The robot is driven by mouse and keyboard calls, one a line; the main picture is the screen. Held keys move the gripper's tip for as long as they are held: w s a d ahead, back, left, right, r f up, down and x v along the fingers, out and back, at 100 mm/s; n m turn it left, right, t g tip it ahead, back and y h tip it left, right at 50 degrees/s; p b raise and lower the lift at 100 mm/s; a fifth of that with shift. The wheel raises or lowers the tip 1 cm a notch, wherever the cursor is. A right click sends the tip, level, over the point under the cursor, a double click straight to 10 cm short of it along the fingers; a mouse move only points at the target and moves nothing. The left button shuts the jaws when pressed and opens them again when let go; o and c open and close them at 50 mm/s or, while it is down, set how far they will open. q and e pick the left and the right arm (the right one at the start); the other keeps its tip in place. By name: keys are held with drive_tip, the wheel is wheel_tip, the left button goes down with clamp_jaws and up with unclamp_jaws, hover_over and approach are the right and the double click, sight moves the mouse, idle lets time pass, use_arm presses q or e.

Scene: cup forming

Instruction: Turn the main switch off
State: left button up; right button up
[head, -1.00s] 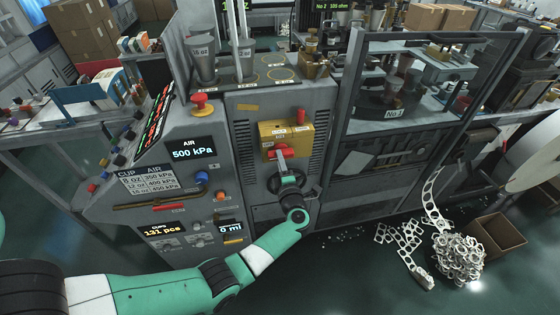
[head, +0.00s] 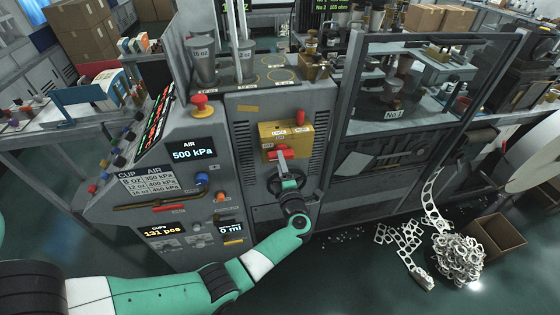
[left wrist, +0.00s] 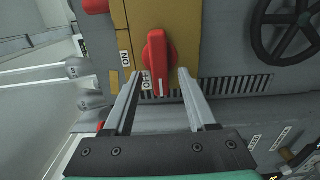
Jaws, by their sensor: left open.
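The main switch is a red rotary handle (head: 271,155) on a yellow box (head: 266,133) on the machine's front. In the left wrist view, the red handle (left wrist: 158,58) sits on its yellow plate beside small ON and OFF labels. The handle's white-marked end points down in that picture, close to the OFF label. My left gripper (left wrist: 158,72) is open, with one finger on each side of the handle's lower end. I cannot tell whether the fingers touch it. In the head view, my left gripper (head: 281,157) partly covers the switch. My right gripper is not in view.
A dark handwheel (head: 272,184) is just below the switch, behind my gripper; it also shows in the left wrist view (left wrist: 288,28). A red mushroom button (head: 199,102) and displays are to the left. A glazed guard (head: 400,100) stands to the right.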

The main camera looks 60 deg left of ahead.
use_arm(q)
drive_tip(key=p+v, duration=0.1)
drive_tip(key=v, duration=0.9)
drive_tip(key=shift+d, duration=0.2)
